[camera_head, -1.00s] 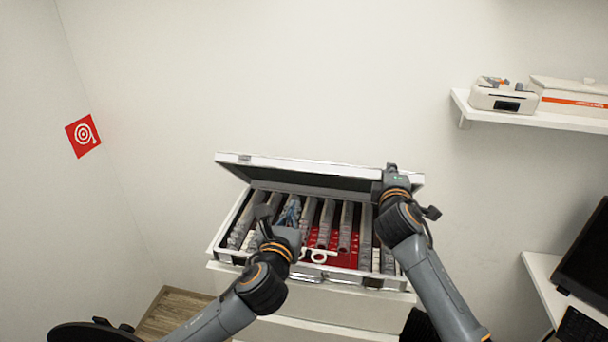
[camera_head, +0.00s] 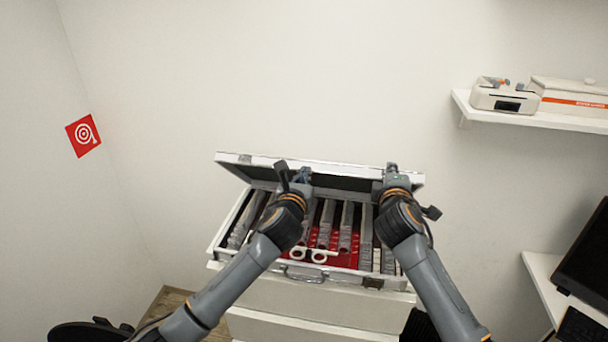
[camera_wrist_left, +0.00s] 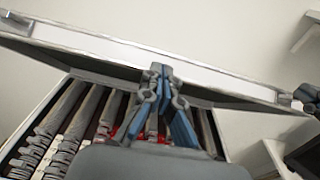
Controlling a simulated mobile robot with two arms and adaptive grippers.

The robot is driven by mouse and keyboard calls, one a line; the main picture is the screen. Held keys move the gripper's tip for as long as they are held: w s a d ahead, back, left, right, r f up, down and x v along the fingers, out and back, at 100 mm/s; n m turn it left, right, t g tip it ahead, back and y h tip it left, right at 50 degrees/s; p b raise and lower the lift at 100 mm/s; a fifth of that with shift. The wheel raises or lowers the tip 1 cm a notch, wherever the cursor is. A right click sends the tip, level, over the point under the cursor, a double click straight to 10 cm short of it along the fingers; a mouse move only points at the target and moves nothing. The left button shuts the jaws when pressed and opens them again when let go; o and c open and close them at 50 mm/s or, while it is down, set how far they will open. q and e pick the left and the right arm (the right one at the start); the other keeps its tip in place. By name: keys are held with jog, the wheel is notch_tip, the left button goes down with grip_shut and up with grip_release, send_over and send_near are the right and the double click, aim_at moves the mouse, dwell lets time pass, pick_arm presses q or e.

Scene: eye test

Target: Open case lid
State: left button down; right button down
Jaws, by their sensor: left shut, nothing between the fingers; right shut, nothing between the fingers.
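The silver case (camera_head: 226,236) stands on a white cabinet with its lid (camera_head: 240,160) partly raised along the back, so its contents show. My left gripper (camera_head: 303,174) is shut and empty, its tips near the middle of the lid's front edge. In the left wrist view its blue-lined fingers (camera_wrist_left: 159,74) overlap the lid's edge (camera_wrist_left: 90,50); whether they touch is unclear. My right gripper (camera_head: 391,171) is shut at the lid's right front corner, its tips partly hidden. A bit of it shows at the right edge of the left wrist view.
Several grey tools lie in rows in the case on red lining, with a white ringed item (camera_head: 311,255) at the front. A wall shelf (camera_head: 540,116) holds a white device and box at upper right. A monitor (camera_head: 588,262) stands at right. The wall above the lid is clear.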

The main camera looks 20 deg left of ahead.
pick_arm(q)
jog(key=shift+a, duration=0.1)
pick_arm(e)
jog(key=shift+f, duration=0.55)
pick_arm(q)
jog(key=shift+w+a+r, duration=0.1)
jog(key=shift+w+r, duration=0.25)
jog(key=shift+r, duration=0.05)
jog(key=shift+x, duration=0.75)
jog(key=shift+w+a+f, duration=0.1)
jog(key=shift+w, duration=0.15)
pick_arm(e)
jog(key=shift+w+a+f, duration=0.1)
jog(key=shift+w+a, duration=0.05)
jog(key=shift+w, duration=0.4)
pick_arm(q)
jog(key=shift+s, duration=0.15)
pick_arm(e)
jog(key=c, duration=1.8)
grip_release()
jog(key=shift+s+r, duration=0.15)
jog(key=shift+r, duration=0.05)
pick_arm(q)
jog(key=shift+s+r, duration=0.1)
jog(key=shift+r, duration=0.1)
pick_arm(e)
jog(key=shift+o, duration=0.2)
jog(key=shift+s+r, duration=0.1)
